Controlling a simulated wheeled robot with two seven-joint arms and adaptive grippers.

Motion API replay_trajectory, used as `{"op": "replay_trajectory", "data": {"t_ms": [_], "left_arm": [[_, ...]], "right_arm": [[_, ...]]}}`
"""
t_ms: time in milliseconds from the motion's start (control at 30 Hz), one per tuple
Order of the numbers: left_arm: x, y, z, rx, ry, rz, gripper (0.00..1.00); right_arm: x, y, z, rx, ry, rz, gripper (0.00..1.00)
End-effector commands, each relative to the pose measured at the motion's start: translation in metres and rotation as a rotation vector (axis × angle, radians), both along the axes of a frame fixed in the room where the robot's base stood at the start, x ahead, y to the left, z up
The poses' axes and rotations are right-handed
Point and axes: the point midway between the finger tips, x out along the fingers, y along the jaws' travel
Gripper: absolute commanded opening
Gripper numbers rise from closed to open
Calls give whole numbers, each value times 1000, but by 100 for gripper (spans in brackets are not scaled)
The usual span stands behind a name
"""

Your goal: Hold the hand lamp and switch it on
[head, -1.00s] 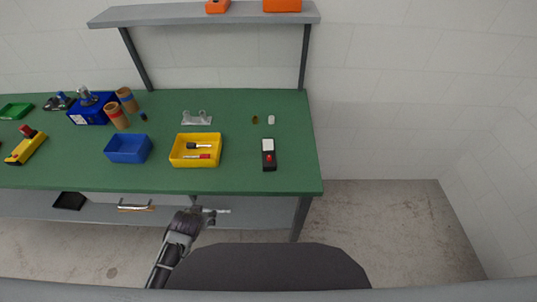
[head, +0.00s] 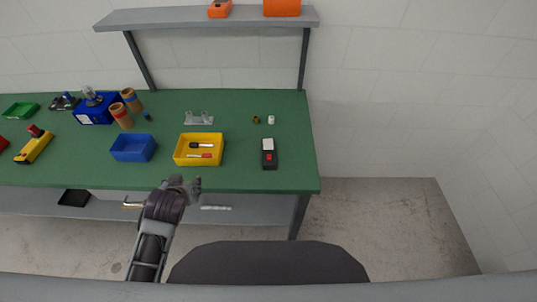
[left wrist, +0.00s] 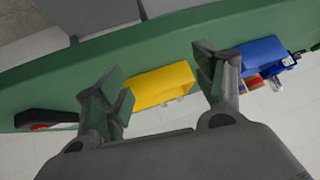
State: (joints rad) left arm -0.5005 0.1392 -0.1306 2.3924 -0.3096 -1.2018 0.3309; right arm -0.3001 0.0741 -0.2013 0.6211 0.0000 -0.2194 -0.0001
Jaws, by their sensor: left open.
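The hand lamp appears to be the black block with a white face and a red button (head: 269,158), lying on the right part of the green bench; a black body with a red spot, likely the same lamp, shows at the left edge of the left wrist view (left wrist: 38,119). My left gripper (head: 187,182) is open and empty at the bench's front edge, to the left of and nearer than the lamp. Its two spread fingers (left wrist: 158,80) show in the left wrist view with nothing between them. My right gripper is not in view.
On the green bench (head: 235,178), a yellow bin (head: 178,158) with small tools and a blue bin (head: 133,148) stand left of the lamp. Two small pieces lie behind it. A grey shelf (head: 180,15) is above. Bench surface around the lamp is clear.

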Motion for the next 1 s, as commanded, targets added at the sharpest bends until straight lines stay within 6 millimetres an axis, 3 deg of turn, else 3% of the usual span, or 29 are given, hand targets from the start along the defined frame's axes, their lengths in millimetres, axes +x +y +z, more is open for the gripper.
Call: {"op": "replay_trajectory", "data": {"t_ms": [267,567,1000], "left_arm": [[35,12,27,23,-190,57,69],[75,17,70,38,-456,76,69],[117,-3,132,19,-797,-24,69]], "right_arm": [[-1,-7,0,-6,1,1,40],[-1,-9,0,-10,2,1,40],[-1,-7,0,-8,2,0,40]]}}
